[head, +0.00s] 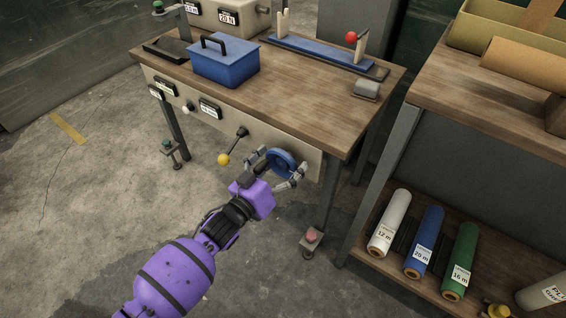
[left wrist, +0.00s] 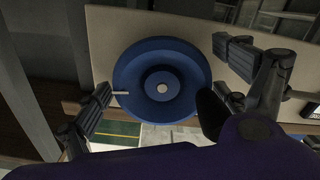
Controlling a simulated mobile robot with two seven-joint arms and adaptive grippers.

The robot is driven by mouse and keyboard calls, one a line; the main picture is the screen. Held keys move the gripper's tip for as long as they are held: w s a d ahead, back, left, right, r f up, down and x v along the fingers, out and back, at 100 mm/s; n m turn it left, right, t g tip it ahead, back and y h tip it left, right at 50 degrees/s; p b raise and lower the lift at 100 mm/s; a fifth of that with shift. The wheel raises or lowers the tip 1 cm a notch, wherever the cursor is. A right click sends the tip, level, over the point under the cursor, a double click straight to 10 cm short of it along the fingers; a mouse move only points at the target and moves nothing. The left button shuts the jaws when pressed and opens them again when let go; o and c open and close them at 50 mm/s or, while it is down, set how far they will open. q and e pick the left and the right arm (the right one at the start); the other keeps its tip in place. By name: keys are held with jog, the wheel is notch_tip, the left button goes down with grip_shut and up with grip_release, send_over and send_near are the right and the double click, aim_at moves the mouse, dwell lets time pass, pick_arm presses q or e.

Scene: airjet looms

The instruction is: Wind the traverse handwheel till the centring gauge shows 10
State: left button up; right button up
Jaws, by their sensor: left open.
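The blue traverse handwheel (head: 282,162) is on the front panel of the wooden workbench, near its right end. In the left wrist view the handwheel (left wrist: 161,80) shows face-on, with a pale hub centre. My left gripper (head: 277,171) is open, its fingers spread on either side of the wheel; it also shows in the left wrist view (left wrist: 160,92). I cannot tell whether the fingers touch the rim. Small display plates, one of them a gauge-like label (head: 210,108), sit on the same panel; their readings are too small to tell. My right gripper is not in view.
A lever with a yellow knob (head: 224,159) hangs from the panel, left of the wheel. A blue box (head: 224,66) and a blue rail (head: 318,53) are on the bench top. A shelf with several rolls (head: 426,240) stands at the right. The floor in front is clear.

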pick_arm(q)
jog(key=c, duration=1.1)
jog(key=shift+m, duration=0.4)
jog(key=m+p, duration=0.1)
jog(key=m, duration=0.1)
jog(key=shift+r+m, duration=0.1)
jog(key=shift+m, duration=0.2)
jog(key=m+p, duration=0.1)
jog(key=m, duration=0.1)
jog(key=shift+m, duration=0.3)
jog(key=m+p, duration=0.1)
jog(key=m, duration=0.2)
jog(key=shift+d+m, duration=0.1)
jog(key=shift+m, duration=0.2)
jog(key=shift+f+m, duration=0.2)
jog(key=shift+m, duration=1.5)
